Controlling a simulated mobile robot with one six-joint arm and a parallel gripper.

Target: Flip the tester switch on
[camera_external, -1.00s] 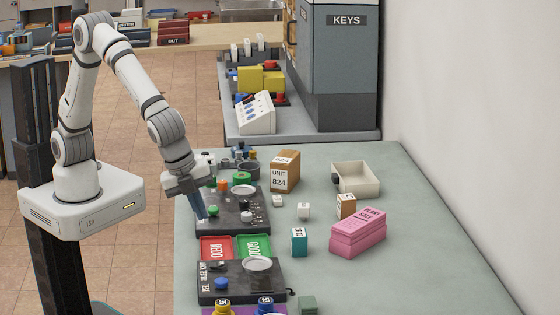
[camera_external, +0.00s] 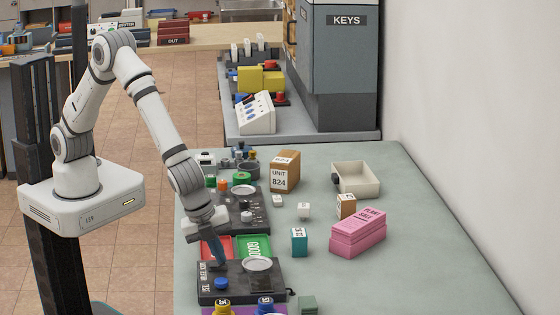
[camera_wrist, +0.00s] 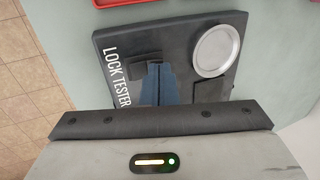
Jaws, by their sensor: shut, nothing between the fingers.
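The lock tester (camera_external: 240,287) is a dark box at the front left of the bench, with a round silver plate (camera_external: 257,264) and a blue button (camera_external: 221,284). In the wrist view the tester (camera_wrist: 118,38) shows its white LOCK TESTER lettering and the plate (camera_wrist: 215,50). A dark raised piece (camera_wrist: 143,60) beside the lettering looks like the switch; whether it is on I cannot tell. My gripper (camera_external: 217,264) is shut and empty, pointing down at the tester's far left part. In the wrist view its blue fingertips (camera_wrist: 157,68) overlap the dark piece; contact is unclear.
Red REDO and green GOOD trays (camera_external: 253,247) lie just behind the tester. Another dark panel (camera_external: 243,212) with a plate is beyond them. Yellow and blue capped items (camera_external: 265,305) stand in front.

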